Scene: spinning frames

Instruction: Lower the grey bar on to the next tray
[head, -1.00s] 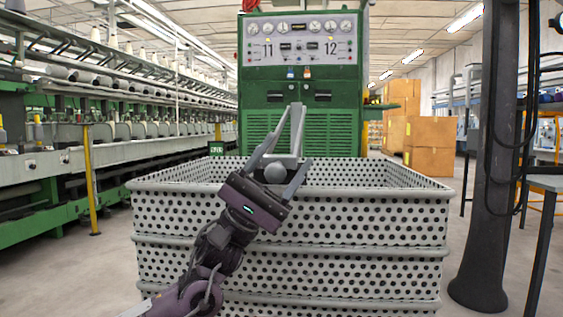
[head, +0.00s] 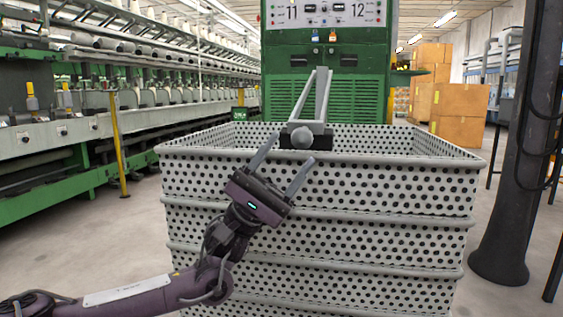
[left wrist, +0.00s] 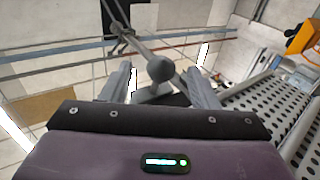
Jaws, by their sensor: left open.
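The grey bar (head: 321,95) is part of a narrow A-shaped frame, with a round grey knob (head: 302,138) at its near end. The knob overlaps the front rim of the top perforated grey tray (head: 320,190); I cannot tell whether the bar touches the tray. My left gripper (head: 294,148) is open, just in front of the knob and below it to the left. In the left wrist view the knob (left wrist: 160,68) shows between the two spread fingers (left wrist: 160,84), with the bar behind it. The right gripper is not in view.
More perforated trays (head: 320,245) are stacked below the top one. A green machine (head: 330,90) stands behind. A dark post (head: 515,170) stands at the right, and a spinning frame (head: 60,130) runs along the left. Cardboard boxes (head: 460,110) stand at the back right.

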